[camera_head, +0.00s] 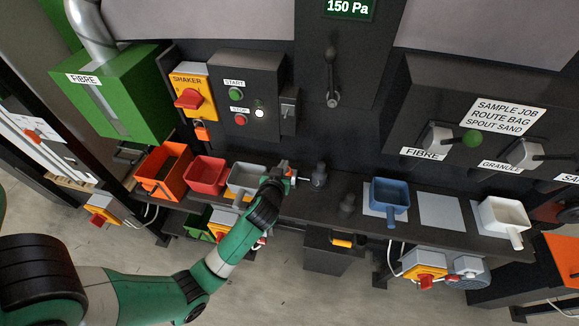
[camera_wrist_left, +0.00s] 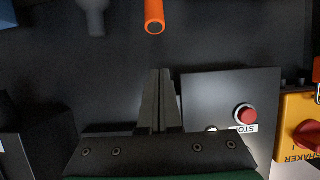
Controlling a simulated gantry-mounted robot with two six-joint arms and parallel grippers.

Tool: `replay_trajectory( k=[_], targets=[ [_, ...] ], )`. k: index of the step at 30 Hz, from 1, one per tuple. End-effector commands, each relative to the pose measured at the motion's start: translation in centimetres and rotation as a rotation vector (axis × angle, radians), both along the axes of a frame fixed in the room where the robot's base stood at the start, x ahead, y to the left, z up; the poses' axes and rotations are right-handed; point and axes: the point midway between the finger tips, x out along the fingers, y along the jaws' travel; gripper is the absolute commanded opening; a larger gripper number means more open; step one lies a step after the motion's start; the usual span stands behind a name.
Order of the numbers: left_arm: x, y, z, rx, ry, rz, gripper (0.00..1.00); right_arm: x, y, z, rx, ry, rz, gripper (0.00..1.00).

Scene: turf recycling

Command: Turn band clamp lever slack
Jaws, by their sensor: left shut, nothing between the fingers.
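An orange round-ended handle (camera_wrist_left: 154,16), which may be the band clamp lever, shows at the top of the left wrist view. Its pivot and the clamp band cannot be made out. My left gripper (camera_wrist_left: 161,75) is shut and empty, with its two dark fingers together and a visible gap in the picture between the tips and the handle. In the head view my left gripper (camera_head: 290,174) is over the dark bench, just left of a dark knob (camera_head: 320,172), and partly hides the orange part there. My right gripper is not in view.
A grey scoop (camera_head: 244,182), a red scoop (camera_head: 205,176) and an orange bin (camera_head: 162,172) stand left of the gripper. A blue scoop (camera_head: 389,195) stands right. The start/stop box (camera_head: 262,75) and a black lever (camera_head: 333,78) are on the wall behind.

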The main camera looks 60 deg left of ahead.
Motion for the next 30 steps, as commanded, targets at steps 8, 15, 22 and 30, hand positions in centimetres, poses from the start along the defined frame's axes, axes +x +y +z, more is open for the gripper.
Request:
replay_trajectory(
  k=[8,15,22,30],
  targets=[
    [3.3,4.3,-2.4,-0.001,-0.001,0.003,0.0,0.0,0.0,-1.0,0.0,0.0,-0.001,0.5],
    [3.8,4.7,-4.2,-0.002,0.003,-0.005,0.0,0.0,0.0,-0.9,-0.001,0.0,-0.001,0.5],
    [2.7,3.4,-5.1,-0.002,-0.001,-0.003,0.0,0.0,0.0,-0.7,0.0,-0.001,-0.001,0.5],
    [2.6,3.3,-5.2,-0.001,-0.002,-0.002,0.0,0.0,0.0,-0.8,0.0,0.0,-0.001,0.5]
  ],
)
